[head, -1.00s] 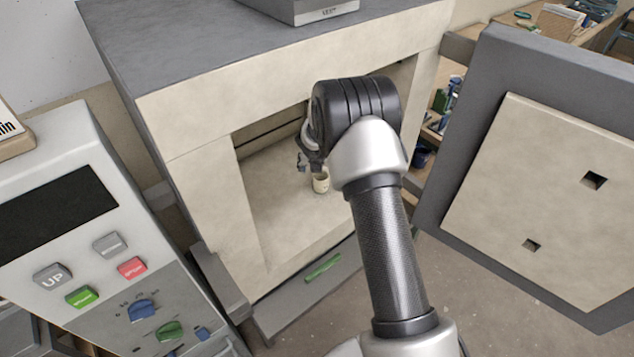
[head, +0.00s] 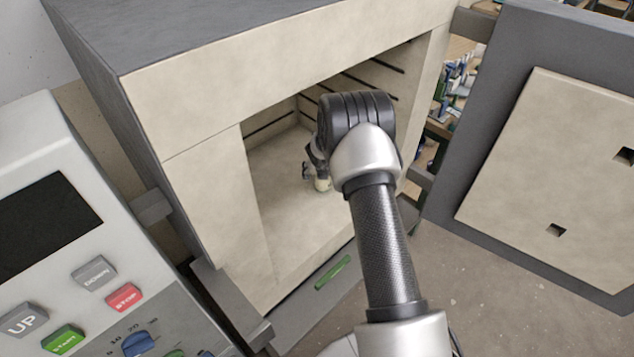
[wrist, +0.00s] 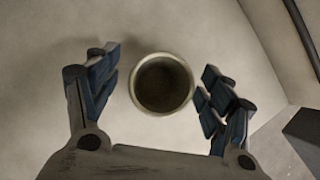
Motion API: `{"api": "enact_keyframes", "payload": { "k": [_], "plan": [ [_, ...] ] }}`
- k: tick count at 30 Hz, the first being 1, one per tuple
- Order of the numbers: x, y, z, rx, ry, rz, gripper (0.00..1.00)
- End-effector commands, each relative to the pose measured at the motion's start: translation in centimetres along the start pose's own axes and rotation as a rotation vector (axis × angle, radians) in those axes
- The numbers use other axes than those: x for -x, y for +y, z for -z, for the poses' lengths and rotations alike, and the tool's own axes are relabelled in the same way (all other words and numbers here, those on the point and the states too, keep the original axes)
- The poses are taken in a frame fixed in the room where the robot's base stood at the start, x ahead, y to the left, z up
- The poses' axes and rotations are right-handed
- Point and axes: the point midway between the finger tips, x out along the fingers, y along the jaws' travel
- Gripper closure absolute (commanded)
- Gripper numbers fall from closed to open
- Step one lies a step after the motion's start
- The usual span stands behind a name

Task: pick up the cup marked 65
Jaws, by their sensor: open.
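A small pale cup (head: 323,184) stands upright on the floor inside the open kiln (head: 190,190). In the wrist view the cup (wrist: 162,83) is seen from above, with a light rim and a dark, empty-looking inside. No number on it can be read. My gripper (wrist: 160,78) is open, with one finger on each side of the cup. The right finger is close to the rim, and the left one leaves a slightly wider gap. I cannot tell whether the fingertips are down at the cup's height. In the head view my gripper (head: 312,172) is partly hidden by my wrist.
Kiln walls enclose the cup, and one wall shows close at right in the wrist view. The open kiln door (head: 540,160) stands at the right. A control panel (head: 70,240) with buttons stands at the left. The kiln floor (head: 290,215) around the cup is clear.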

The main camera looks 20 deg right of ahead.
Motion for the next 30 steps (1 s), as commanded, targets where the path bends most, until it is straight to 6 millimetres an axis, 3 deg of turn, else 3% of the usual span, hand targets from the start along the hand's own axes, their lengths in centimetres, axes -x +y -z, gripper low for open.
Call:
{"api": "enact_keyframes", "payload": {
  "k": [7,30],
  "plan": [
    [-0.04,-0.11,-0.09,0.0,-0.002,-0.001,0.27],
    [-0.06,-0.07,-0.03,0.0,-0.001,-0.001,0.78]
  ]
}}
